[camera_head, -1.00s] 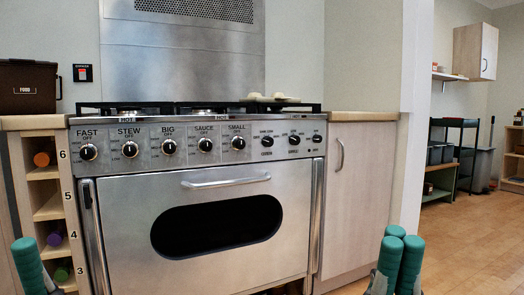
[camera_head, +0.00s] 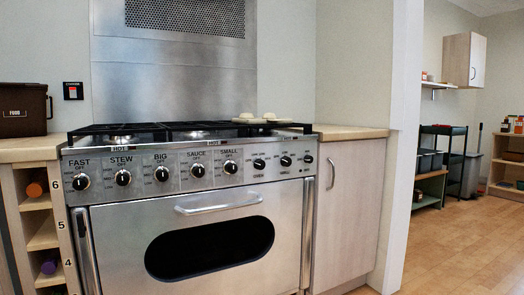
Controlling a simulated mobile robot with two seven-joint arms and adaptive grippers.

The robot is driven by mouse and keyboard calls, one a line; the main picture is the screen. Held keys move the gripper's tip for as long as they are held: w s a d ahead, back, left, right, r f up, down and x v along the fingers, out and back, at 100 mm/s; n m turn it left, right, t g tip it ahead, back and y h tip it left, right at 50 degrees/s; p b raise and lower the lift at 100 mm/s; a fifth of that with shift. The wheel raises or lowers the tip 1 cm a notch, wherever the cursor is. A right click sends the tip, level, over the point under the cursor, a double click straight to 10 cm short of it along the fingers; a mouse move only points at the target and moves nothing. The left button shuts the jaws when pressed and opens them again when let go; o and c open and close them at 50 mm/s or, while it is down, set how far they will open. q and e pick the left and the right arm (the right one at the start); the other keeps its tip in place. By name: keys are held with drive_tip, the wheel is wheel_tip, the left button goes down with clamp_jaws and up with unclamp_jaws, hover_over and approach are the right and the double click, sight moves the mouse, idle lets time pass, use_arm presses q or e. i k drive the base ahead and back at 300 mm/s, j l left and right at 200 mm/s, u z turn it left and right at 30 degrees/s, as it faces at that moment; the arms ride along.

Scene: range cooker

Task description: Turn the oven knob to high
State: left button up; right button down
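The range cooker (camera_head: 140,206) stands ahead with a row of black knobs along its steel front panel. The oven knob (camera_head: 259,164) is on the right part of the panel, above the label "OVEN". The grill knob (camera_head: 285,161) is just right of it, with a smaller knob (camera_head: 308,159) at the far right. The burner knobs to its left are labelled fast, stew, big, sauce and small. The oven knob's exact setting is too small to read. Neither of my grippers is in view.
The oven door handle (camera_head: 232,204) sticks out below the knobs. A cabinet (camera_head: 348,210) stands right of the cooker. At the left are a bottle rack (camera_head: 42,235) and a dark food box (camera_head: 24,110) on the counter. Open wooden floor (camera_head: 450,255) lies to the right.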

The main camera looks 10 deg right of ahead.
sight(259, 164)
drive_tip(key=i+l+z, duration=0.2)
drive_tip(key=i+l, duration=0.35)
drive_tip(key=i+l+z, duration=0.15)
drive_tip(key=i+l, duration=0.3)
drive_tip(key=i, duration=0.15)
drive_tip(key=i+l+z, duration=0.2)
drive_tip(key=i+l, duration=0.15)
drive_tip(key=i, duration=0.25)
